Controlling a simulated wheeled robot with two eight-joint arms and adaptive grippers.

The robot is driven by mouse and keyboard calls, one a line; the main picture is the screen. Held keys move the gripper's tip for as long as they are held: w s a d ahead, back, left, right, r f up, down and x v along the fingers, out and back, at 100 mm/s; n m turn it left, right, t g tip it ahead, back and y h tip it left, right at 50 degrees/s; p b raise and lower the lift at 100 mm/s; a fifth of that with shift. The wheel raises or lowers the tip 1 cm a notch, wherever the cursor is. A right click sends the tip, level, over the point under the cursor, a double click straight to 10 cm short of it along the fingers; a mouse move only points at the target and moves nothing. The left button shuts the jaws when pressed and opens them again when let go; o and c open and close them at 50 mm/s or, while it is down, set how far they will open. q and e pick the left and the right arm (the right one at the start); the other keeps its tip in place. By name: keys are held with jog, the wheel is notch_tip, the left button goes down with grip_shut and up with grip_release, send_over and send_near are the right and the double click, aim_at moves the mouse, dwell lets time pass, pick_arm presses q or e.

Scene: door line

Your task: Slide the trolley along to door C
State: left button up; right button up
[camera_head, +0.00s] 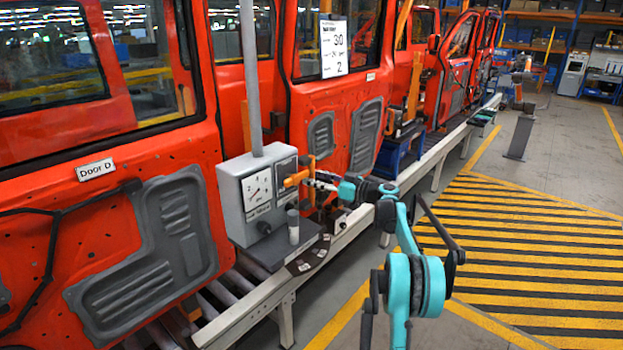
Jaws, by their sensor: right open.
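An orange handle (296,178) sticks out from the box's right side. My right gripper (310,182) is open at this handle, reaching in from the right; whether it touches the handle I cannot tell. No label reading door C is legible. My left gripper is out of view.
The pale rail (350,232) runs from the front left to the far right. Further red doors hang beyond the trolley, one bearing a printed sheet (334,48). A grey post (520,136) stands on the floor. The striped yellow and black floor (540,240) is clear.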

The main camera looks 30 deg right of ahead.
jog(key=v, duration=1)
jog(key=shift+s+d, duration=0.15)
jog(key=shift+s, duration=0.15)
